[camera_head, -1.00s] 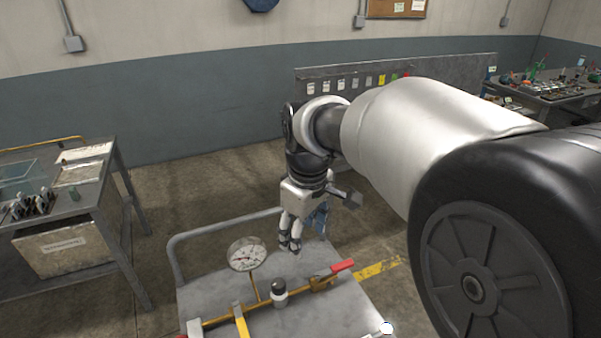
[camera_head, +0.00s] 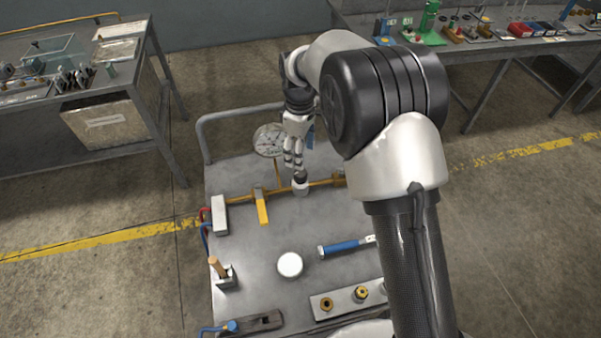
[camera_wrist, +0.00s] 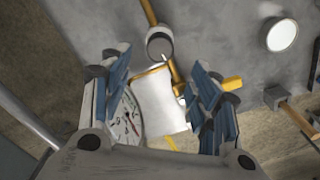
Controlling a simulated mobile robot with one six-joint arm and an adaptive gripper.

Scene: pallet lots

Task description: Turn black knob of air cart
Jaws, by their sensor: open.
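The black knob (camera_head: 300,176) sits on a short silver cylinder on the brass pipe of the grey air cart (camera_head: 250,300). In the head view my gripper (camera_head: 294,160) points down just above and behind the knob. I cannot tell whether it touches it. In the wrist view my gripper (camera_wrist: 160,95) is open, its blue-grey fingers spread apart. A silver-rimmed cylinder (camera_wrist: 160,42) on the pipe shows beyond the fingertips; its black part is hard to make out there. The round gauge (camera_head: 269,140) is close beside the gripper and partly behind the left finger in the wrist view.
A yellow handle (camera_head: 262,207) and a white block (camera_head: 219,215) are along the pipe. A white disc (camera_head: 290,265), a blue-handled tool (camera_head: 345,246) and a small hammer (camera_head: 218,268) are on the cart top. Benches stand at left and back right.

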